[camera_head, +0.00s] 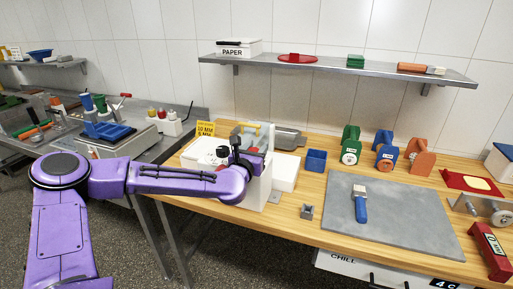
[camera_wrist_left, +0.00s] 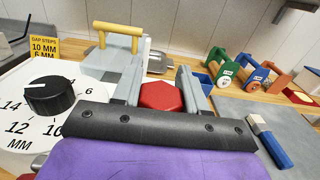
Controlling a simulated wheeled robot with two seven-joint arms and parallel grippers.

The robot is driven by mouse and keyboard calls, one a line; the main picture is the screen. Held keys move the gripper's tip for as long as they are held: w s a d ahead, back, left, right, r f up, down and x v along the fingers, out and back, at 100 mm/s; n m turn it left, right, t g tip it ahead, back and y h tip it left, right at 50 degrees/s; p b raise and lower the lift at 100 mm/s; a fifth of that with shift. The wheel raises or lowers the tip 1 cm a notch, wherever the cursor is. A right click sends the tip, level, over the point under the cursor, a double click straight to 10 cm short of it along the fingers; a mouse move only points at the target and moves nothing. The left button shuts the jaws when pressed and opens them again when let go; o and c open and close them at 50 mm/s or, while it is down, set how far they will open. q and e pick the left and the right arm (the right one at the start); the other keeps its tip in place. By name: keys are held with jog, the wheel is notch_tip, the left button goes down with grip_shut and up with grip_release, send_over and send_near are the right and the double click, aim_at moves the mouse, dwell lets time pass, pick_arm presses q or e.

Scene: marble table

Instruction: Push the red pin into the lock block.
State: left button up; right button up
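The left gripper (camera_head: 237,158) is over the white rolling machine at the table's left end. In the left wrist view its two grey fingers (camera_wrist_left: 160,75) stand apart. A red hexagonal head (camera_wrist_left: 161,97), which looks like the red pin, lies between them. It fills nearly the whole gap, but I cannot tell whether the fingers press on it. The rest of the pin is hidden behind the dark palm. I cannot identify the lock block for certain. A small grey block (camera_head: 307,211) stands on the wooden table to the right of the machine. The right gripper is not in view.
A black dial (camera_wrist_left: 50,95) and a yellow-handled grey part (camera_wrist_left: 118,40) are close to the gripper. A blue bin (camera_head: 316,160), several coloured tools and a grey board (camera_head: 410,215) with a blue-handled brush (camera_head: 360,204) are to the right. A shelf (camera_head: 340,66) hangs above.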

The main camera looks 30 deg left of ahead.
pick_arm(q)
jog(key=o, duration=0.5)
jog(key=b+v, duration=0.2)
jog(key=v, duration=0.8)
jog(key=shift+s+d+f, duration=0.1)
jog(key=shift+s, duration=0.1)
